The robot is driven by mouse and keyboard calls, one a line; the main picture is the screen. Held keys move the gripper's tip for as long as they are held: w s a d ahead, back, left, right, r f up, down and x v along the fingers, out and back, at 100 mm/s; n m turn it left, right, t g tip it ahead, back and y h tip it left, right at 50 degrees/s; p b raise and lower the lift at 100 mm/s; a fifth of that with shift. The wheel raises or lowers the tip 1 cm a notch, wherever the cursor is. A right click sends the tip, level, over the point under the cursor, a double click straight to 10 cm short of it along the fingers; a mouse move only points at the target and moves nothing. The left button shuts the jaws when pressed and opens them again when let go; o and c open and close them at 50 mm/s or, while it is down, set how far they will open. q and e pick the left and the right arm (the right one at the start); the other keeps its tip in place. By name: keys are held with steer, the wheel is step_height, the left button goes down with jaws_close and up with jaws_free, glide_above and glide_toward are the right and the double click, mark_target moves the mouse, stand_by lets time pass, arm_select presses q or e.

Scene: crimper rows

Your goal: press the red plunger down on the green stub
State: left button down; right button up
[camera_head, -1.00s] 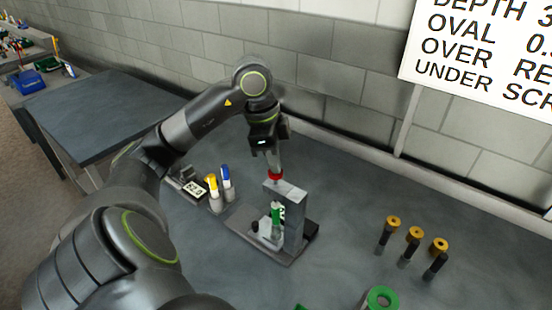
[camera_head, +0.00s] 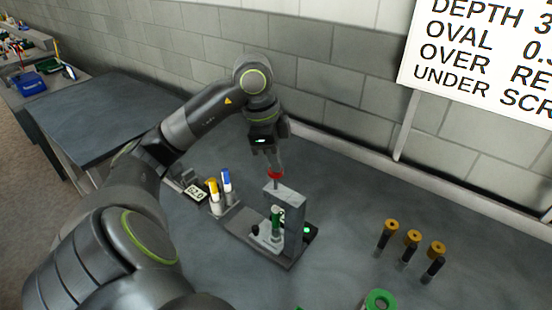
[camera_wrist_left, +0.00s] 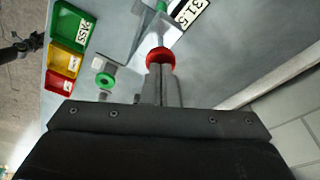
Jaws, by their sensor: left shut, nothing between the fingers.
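My left gripper (camera_head: 275,169) is shut and points down at the red plunger (camera_head: 275,175) on top of a grey upright press. In the left wrist view the closed fingers (camera_wrist_left: 161,72) end right at the red plunger (camera_wrist_left: 160,57), with nothing between them. They look touching or nearly so; I cannot tell which. A thin rod runs from the plunger into the press. The green stub (camera_head: 276,217) stands upright in the press below the plunger, partly hidden by the frame. My right gripper is not in view.
A green lamp (camera_head: 306,230) is lit at the press base. Yellow-topped (camera_head: 212,190) and blue-topped (camera_head: 227,180) pieces stand left of the press, by a small display (camera_head: 195,192). Coloured trays (camera_wrist_left: 66,40) show in the wrist view.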

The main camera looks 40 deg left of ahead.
arm_select(q)
steer(key=shift+r+p, duration=2.55)
steer(key=shift+r, duration=0.65)
steer(key=shift+f, duration=0.1)
